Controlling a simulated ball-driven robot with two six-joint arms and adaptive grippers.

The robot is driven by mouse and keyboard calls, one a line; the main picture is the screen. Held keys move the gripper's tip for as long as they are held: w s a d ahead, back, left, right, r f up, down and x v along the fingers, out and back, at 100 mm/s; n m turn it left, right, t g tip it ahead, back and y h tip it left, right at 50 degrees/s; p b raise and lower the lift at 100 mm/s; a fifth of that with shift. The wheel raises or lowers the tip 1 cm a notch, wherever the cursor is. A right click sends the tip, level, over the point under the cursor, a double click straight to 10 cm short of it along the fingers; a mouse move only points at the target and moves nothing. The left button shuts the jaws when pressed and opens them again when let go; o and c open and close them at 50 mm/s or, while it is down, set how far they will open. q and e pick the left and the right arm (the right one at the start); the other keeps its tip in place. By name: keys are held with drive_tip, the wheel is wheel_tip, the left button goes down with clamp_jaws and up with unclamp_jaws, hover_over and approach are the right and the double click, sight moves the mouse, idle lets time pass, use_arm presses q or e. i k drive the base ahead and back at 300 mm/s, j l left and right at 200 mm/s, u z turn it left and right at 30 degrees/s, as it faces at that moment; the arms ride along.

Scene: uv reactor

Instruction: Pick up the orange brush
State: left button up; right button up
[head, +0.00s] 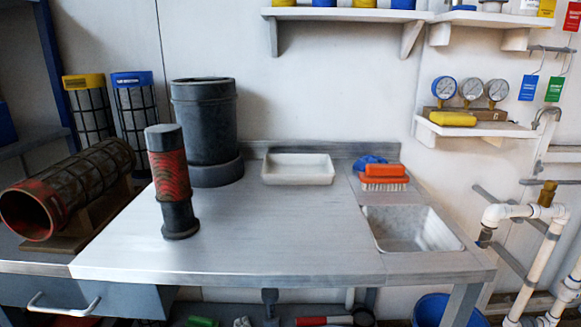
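The orange brush (384,171) lies at the back right of the grey bench, just behind the sink. Its orange back faces up and its pale bristles face down. A blue object (369,161), perhaps a cloth, lies against its back left side. Neither of my grippers shows in the head view.
The sink (412,229) is sunk into the bench's right side. A white tray (298,169) stands left of the brush. A black canister (206,130) and a red-and-black cylinder (171,182) stand at the left. The bench's front middle (270,245) is clear. A gauge shelf (478,129) hangs behind.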

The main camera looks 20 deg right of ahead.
sight(376, 176)
drive_tip(key=l+u, duration=0.15)
drive_tip(key=u, duration=0.25)
drive_tip(key=l+u, duration=0.15)
drive_tip(key=u, duration=0.3)
drive_tip(key=k+l+u, duration=0.25)
drive_tip(key=l, duration=0.3)
drive_tip(key=k+l+u, duration=0.3)
drive_tip(key=l, duration=0.2)
drive_tip(key=k+l+u, duration=0.25)
drive_tip(key=l, duration=0.2)
